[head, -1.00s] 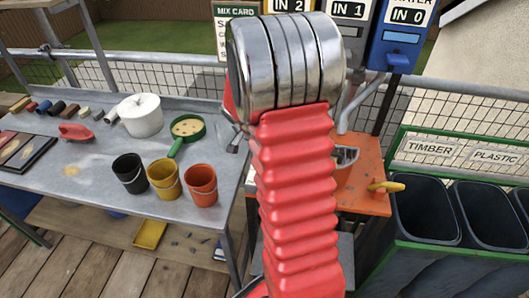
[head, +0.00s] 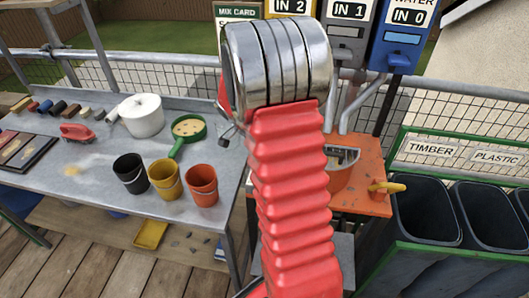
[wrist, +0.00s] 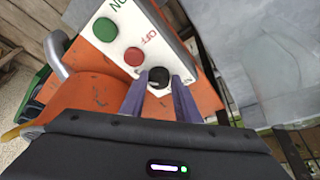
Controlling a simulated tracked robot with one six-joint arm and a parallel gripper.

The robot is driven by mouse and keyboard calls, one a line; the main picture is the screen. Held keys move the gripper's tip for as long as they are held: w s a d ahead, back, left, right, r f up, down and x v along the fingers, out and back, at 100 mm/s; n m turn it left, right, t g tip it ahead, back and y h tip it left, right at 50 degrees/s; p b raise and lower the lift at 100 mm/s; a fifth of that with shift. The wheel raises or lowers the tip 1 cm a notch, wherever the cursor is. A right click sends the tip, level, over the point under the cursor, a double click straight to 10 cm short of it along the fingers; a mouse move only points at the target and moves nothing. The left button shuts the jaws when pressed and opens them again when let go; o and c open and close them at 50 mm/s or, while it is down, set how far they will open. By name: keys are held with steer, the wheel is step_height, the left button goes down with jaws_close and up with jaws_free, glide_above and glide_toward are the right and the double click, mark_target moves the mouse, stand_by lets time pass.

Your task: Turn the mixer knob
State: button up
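The mixer knob (wrist: 158,76) is a black round dial with a light mark, on the white control panel (wrist: 122,32) in the wrist view. A green button and a red button (wrist: 133,56) sit above it on the same panel. My gripper (wrist: 159,78) is open, its two purple fingers apart with the knob showing between their tips. I cannot tell whether the fingers touch the knob or stop short of it. The orange mixer (head: 365,198) is partly hidden behind my red arm in the head view, where the knob and gripper are hidden.
The grey bench (head: 95,180) on the left holds black, yellow and orange buckets (head: 201,186), a white pot (head: 141,115) and a green sieve (head: 188,128). Hoppers labelled IN 0 (head: 403,35), IN 1 and IN 2 stand behind. Timber and plastic bins (head: 426,212) are at the right.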

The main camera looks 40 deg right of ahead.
steer(key=o, duration=0.4)
steer(key=shift+c, duration=0.2)
steer(key=shift+d, duration=0.1)
steer(key=shift+r, duration=0.1)
steer(key=v, duration=1.3)
steer(key=shift+a+r, duration=0.2)
steer(key=shift+r, duration=0.05)
